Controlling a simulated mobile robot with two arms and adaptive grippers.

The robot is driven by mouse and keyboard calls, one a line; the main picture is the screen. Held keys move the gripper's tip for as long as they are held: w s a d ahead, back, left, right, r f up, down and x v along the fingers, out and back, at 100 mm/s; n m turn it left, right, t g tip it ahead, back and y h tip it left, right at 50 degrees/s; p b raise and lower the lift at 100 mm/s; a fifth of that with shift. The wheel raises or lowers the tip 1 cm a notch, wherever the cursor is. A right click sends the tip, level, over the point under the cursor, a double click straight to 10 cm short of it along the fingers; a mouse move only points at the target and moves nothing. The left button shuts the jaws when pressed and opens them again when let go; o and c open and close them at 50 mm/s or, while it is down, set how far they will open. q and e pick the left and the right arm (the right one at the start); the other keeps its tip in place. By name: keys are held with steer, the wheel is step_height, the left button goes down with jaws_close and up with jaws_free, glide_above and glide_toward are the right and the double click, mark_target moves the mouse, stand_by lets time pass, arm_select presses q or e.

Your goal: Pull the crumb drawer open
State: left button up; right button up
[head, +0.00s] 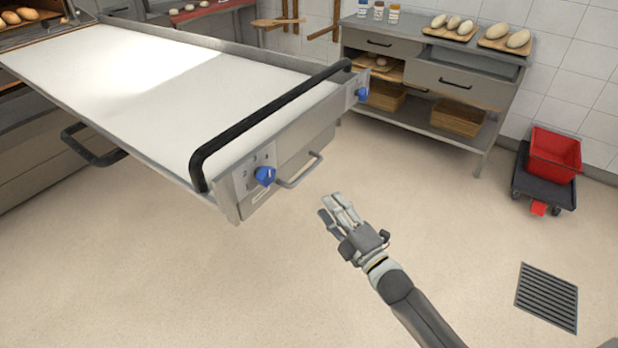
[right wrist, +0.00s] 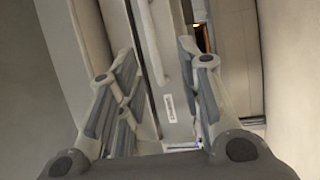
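The crumb drawer (head: 306,148) is in the end face of the long loader with a white belt. It looks closed, its front level with the panel. Its thin grey bar handle (head: 301,174) sticks out at the lower edge. My right gripper (head: 339,207) is in front of and below the handle, apart from it, with nothing in its fingers. In the right wrist view my right gripper (right wrist: 155,75) has its fingers spread, with the panel and a small white label (right wrist: 168,106) visible beyond them. My left gripper is not in view.
A black rail (head: 270,120) runs above the panel, with a blue knob (head: 265,176) and another blue knob (head: 362,95) beside the drawer. A steel bench (head: 440,70) stands behind. A dolly with a red crate (head: 554,155) is at right. The floor around my right arm is clear.

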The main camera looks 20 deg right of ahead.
steer(key=r+x, duration=0.1)
steer(key=x, duration=0.9)
steer(key=shift+w+a+p, duration=0.2)
steer(key=shift+w+p, duration=0.05)
steer(key=shift+p, duration=0.2)
steer(key=shift+r, duration=0.2)
jaws_close()
